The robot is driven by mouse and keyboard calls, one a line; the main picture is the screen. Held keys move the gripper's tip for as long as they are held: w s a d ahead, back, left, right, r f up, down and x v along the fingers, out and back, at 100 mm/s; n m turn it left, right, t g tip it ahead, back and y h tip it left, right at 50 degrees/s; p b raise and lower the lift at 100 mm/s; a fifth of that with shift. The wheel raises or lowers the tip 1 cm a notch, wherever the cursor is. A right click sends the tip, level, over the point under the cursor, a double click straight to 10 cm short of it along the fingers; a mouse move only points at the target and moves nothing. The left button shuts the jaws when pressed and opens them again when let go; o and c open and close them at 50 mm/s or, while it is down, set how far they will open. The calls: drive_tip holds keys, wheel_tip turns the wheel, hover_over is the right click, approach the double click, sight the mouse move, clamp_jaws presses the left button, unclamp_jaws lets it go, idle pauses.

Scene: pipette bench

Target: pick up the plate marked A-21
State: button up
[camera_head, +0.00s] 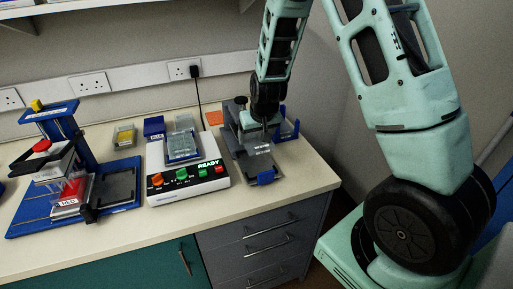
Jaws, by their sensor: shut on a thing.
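My gripper (264,136) is above the dark stand with blue parts (236,157) at the right of the bench. It is shut on a clear, greyish plate (261,158), which shows just below the fingers. I cannot tell whether this plate touches the stand. Any mark on it is too small to read, so I cannot confirm A-21. Another clear plate (182,146) with a blue base sits on the white device with the lit READY display (207,163). The fingertips are small and partly hidden by the wrist.
A blue apparatus (72,120) stands at the left with a red labelled block (72,198). A yellowish box (124,135), a blue box (154,126) and an orange square (214,117) lie near the wall. The bench's front strip (250,210) is clear.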

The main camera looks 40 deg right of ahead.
sight(257, 142)
drive_tip(key=shift+r, duration=0.55)
drive_tip(key=shift+r, duration=0.1)
drive_tip(key=shift+r+p, duration=1.2)
drive_tip(key=shift+r, duration=0.25)
